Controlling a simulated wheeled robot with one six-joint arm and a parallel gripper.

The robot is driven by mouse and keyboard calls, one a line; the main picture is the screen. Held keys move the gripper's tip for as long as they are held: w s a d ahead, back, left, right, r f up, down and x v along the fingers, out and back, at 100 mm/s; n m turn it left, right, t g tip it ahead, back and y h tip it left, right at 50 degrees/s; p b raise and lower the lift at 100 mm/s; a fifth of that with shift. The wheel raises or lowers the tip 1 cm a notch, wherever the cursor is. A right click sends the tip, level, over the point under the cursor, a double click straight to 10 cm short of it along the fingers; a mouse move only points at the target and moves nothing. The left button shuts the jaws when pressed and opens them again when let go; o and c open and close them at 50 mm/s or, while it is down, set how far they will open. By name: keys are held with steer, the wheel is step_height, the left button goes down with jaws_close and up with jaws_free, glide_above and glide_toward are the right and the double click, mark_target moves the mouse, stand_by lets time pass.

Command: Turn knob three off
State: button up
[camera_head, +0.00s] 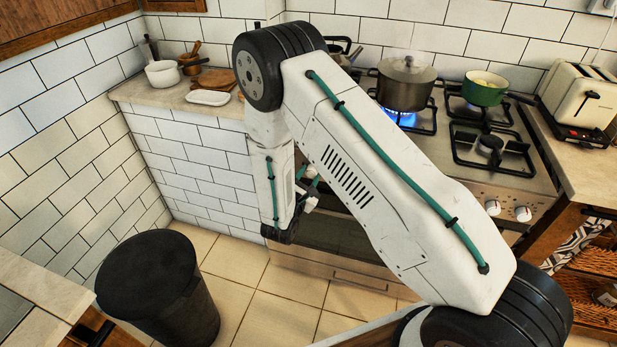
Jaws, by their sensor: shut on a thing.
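The stove (455,180) stands against the tiled wall. Two white knobs with red marks show on its front panel at the right, one at the left of the pair (493,207) and one at the right (523,213). The rest of the knob row is hidden behind my arm. A blue flame (402,118) burns under the lidded steel pot (405,80). My gripper (309,190) is at the left part of the stove front, mostly covered by my arm. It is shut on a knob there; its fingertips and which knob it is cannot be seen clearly.
A green pot (484,88) sits on the back right burner, and a kettle (343,50) is partly hidden behind my arm. A toaster (580,102) stands on the right counter. A black bin (155,285) stands at the lower left. Tiled floor (285,290) is free before the oven.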

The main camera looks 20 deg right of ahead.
steer(key=m, duration=0.5)
steer(key=shift+r, duration=0.15)
steer(key=m+y, duration=0.1)
steer(key=m, duration=0.3)
steer(key=shift+m, duration=0.4)
steer(key=o, duration=1)
steer(key=v, duration=0.7)
steer(key=shift+s+a, duration=0.3)
steer(key=shift+s, duration=0.05)
